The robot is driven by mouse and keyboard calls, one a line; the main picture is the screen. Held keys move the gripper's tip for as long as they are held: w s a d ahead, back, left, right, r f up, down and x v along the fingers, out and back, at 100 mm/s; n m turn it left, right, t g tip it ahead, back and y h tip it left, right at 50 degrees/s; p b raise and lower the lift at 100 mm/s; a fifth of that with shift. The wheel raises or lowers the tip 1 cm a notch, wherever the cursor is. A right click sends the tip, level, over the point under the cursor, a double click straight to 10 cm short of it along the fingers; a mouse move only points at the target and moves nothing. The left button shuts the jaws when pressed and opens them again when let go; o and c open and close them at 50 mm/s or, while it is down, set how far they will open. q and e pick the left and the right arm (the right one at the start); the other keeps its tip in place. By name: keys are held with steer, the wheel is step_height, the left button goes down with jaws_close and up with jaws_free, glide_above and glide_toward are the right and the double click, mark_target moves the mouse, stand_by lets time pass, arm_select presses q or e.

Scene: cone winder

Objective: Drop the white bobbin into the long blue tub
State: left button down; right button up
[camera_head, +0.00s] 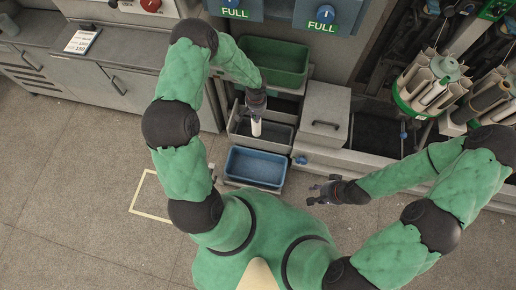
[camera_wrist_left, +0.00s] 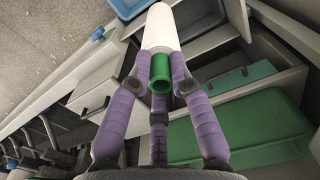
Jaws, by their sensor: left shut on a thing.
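The white bobbin (camera_head: 256,129) hangs below my left gripper (camera_head: 256,112), over the grey open bin (camera_head: 274,134). In the left wrist view my left gripper (camera_wrist_left: 160,62) is shut around the green end of the white bobbin (camera_wrist_left: 163,27), whose white part points away from the wrist. The blue tub (camera_head: 256,166) is low down, nearer my body than the bobbin, and looks empty. A corner of the blue tub (camera_wrist_left: 128,8) shows at the top of the left wrist view. My right gripper (camera_head: 319,193) is open and empty, right of the tub.
A green tub (camera_head: 273,62) stands behind the grey bin. A grey lidded box (camera_head: 323,113) is to its right. A carousel with several bobbins (camera_head: 433,87) is at right. Grey cabinets (camera_head: 130,77) line the left. Floor left of the blue tub is free.

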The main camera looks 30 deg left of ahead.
arm_select(q)
steer(key=s+f+b, duration=0.2)
steer(key=f+b, duration=0.1)
steer(key=f, duration=0.8)
steer(key=s+d+f+b, duration=0.1)
steer(key=s+f+b, duration=0.2)
steer(key=f, duration=0.8)
steer(key=s+f+b, duration=0.3)
steer(key=f+b, duration=0.2)
steer(key=f, duration=0.5)
steer(key=shift+d+f+n, duration=0.35)
steer(key=shift+f+n, duration=0.05)
steer(key=c, duration=1)
jaws_free()
steer(key=shift+c, duration=0.2)
steer(key=shift+r, duration=0.15)
step_height(320, 180, up, 12)
